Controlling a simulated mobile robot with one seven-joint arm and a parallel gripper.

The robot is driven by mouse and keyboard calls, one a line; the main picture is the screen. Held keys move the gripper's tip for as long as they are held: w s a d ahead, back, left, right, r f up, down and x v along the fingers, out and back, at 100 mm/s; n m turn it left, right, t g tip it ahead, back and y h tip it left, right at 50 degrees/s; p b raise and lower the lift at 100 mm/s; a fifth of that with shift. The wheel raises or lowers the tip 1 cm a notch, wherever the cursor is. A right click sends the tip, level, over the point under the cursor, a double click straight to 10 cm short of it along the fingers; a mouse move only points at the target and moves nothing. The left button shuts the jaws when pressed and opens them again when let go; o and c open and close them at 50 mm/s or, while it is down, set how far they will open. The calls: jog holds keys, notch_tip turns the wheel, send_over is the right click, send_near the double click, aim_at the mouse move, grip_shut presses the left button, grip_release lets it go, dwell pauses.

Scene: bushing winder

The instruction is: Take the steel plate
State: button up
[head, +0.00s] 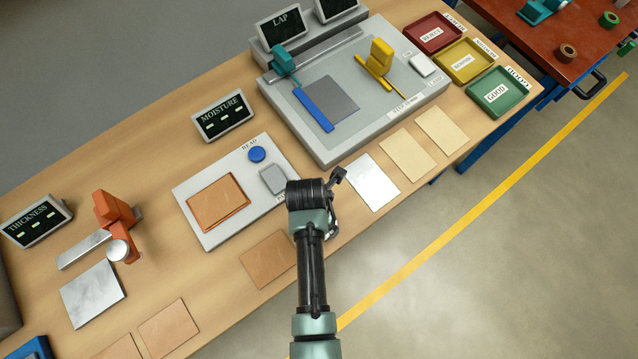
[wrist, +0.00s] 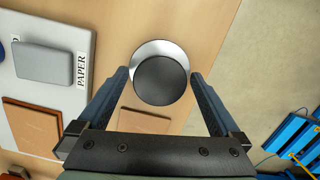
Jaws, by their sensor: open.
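In the wrist view, a round shiny steel plate (wrist: 157,47) with a dark round knob (wrist: 160,81) on top lies over the wooden bench. My gripper (wrist: 162,76) is open, one finger on each side of it. I see no clear contact, and its height above the bench is hard to judge. A flat, shiny rectangular sheet (head: 373,182) lies just right of my gripper. I cannot tell which shiny piece the task names.
The moisture board (head: 210,232) with a grey pad (head: 273,180) is left of my gripper. A brown sheet (head: 270,258) lies nearby. The lap station (head: 350,146) stands behind; cream sheets (head: 407,155) lie at right.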

jog(key=shift+f, duration=0.4)
jog(key=shift+w+r, duration=0.1)
grip_shut()
